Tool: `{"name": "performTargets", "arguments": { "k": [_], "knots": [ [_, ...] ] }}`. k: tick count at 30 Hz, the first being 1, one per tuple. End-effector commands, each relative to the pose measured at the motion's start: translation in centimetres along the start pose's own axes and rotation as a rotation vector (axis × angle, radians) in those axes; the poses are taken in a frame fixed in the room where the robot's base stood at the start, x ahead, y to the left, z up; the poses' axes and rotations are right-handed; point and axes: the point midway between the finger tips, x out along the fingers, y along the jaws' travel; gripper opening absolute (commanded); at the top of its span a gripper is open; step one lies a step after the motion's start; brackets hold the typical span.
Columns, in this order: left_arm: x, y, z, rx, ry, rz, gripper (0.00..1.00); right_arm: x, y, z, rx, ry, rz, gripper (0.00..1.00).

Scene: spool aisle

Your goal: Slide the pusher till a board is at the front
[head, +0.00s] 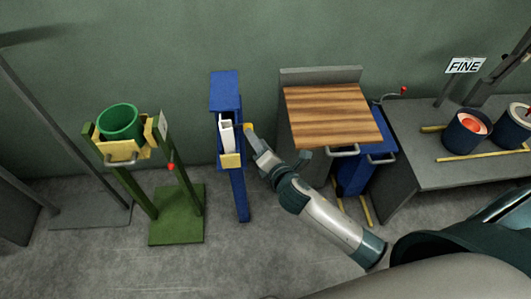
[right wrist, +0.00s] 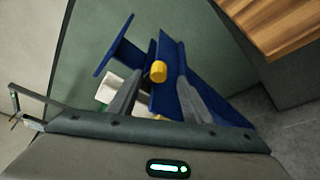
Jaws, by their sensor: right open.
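A tall blue holder (head: 225,90) stands at mid picture in the head view. White pieces, perhaps boards (head: 227,135), sit in its opening, above a yellow block (head: 230,160) at the lower front. A yellow knob (head: 249,130), seemingly the pusher's, sticks out at its right side. My right gripper (head: 254,143) is open close to this knob. In the right wrist view the yellow knob (right wrist: 158,71) shows between the fingertips of the right gripper (right wrist: 160,82), with no clear grip on it. The white pieces (right wrist: 110,88) are partly hidden behind a finger. My left gripper is out of view.
A green stand (head: 177,215) with a green bucket (head: 120,120) is at the left. A wooden-topped cabinet (head: 330,105) is close to the right of my gripper. Floor before the holder is clear.

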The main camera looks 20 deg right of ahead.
Motion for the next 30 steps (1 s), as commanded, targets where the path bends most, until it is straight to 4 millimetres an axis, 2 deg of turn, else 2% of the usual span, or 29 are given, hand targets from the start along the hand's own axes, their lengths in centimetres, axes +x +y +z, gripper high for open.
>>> {"name": "performTargets", "arguments": {
  "k": [1,6,12,30],
  "knots": [
    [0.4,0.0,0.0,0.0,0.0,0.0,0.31,-1.1,-0.3,-0.1,-0.001,0.001,-0.001,0.45],
    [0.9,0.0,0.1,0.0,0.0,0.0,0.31,-3.7,-0.3,-0.1,0.0,0.001,-0.002,0.45],
    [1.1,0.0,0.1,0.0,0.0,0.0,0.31,-5.2,-0.1,0.0,0.0,0.0,-0.002,0.45],
    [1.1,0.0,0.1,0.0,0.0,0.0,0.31,-5.4,-0.1,0.0,0.0,-0.001,-0.002,0.45]
  ]
}}
